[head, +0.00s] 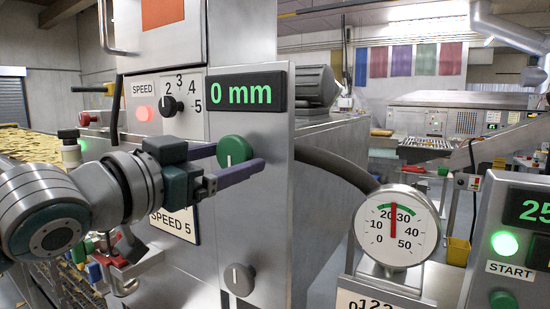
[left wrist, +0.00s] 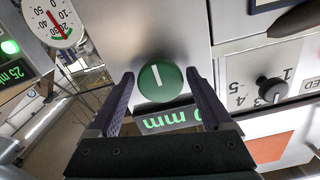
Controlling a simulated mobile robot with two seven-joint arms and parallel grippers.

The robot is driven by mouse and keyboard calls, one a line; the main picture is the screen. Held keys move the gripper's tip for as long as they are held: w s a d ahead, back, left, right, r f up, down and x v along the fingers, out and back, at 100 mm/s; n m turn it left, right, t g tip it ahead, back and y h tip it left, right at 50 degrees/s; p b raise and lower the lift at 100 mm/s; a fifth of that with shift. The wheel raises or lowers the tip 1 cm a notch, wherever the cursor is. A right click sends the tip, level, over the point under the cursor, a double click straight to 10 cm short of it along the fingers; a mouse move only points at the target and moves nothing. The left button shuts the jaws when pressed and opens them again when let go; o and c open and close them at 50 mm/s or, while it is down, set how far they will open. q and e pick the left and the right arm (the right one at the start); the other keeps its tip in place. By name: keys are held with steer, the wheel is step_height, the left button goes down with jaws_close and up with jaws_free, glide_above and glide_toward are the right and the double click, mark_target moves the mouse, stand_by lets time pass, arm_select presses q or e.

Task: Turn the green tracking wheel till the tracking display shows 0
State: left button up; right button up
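The green tracking wheel (head: 235,150) is a round knob with a white mark, on the steel panel under the tracking display (head: 248,90). The display reads "0 mm" in green. My left gripper (head: 238,160) is open, with its purple fingers either side of the wheel. In the left wrist view the wheel (left wrist: 160,80) lies between the spread fingertips of the left gripper (left wrist: 160,78), with a gap on each side. The wheel's mark is near vertical. The display (left wrist: 170,120) shows upside down there, partly hidden. My right gripper is not in view.
A grey knob (head: 239,279) sits below the wheel. A round gauge (head: 398,227) and a START panel (head: 510,268) stand at the right. A dark hose (head: 335,166) leaves the cabinet's side.

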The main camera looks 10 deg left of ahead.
arm_select(q)
steer(key=shift+o, duration=0.9)
steer(key=shift+s+a+f, duration=0.1)
steer(key=shift+s+a, duration=0.05)
steer(key=shift+s, duration=0.15)
steer(key=b+v, duration=0.4)
steer(key=v, duration=0.5)
steer(key=shift+s+b, duration=0.1)
steer(key=shift+b, duration=0.2)
